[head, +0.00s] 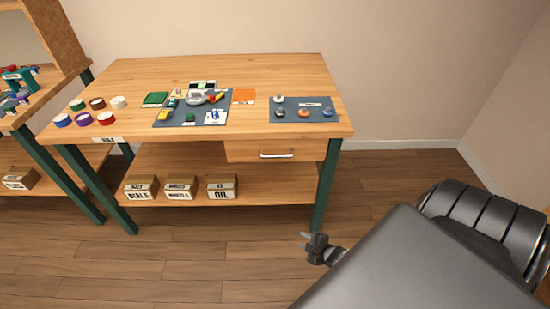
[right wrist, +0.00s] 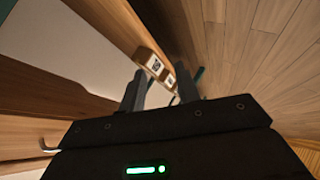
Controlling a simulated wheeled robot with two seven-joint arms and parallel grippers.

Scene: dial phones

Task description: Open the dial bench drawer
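The wooden dial bench (head: 250,65) stands ahead in the head view. Its drawer (head: 240,151) sits under the right part of the top and looks shut, with a silver bar handle (head: 277,155) on its front. My right gripper (head: 308,243) is below and to the right of the handle in the picture, apart from it. In the right wrist view its two fingers (right wrist: 161,85) stand apart with nothing between them. A metal piece at the left edge there looks like the handle (right wrist: 48,147). My left gripper is in neither view.
Labelled boxes (head: 180,187) stand on the bench's lower shelf, left of the drawer. A green leg (head: 326,185) is at the right corner. Tape rolls (head: 84,119) and mats with small parts (head: 303,103) lie on top. The floor (head: 190,255) before the bench is clear.

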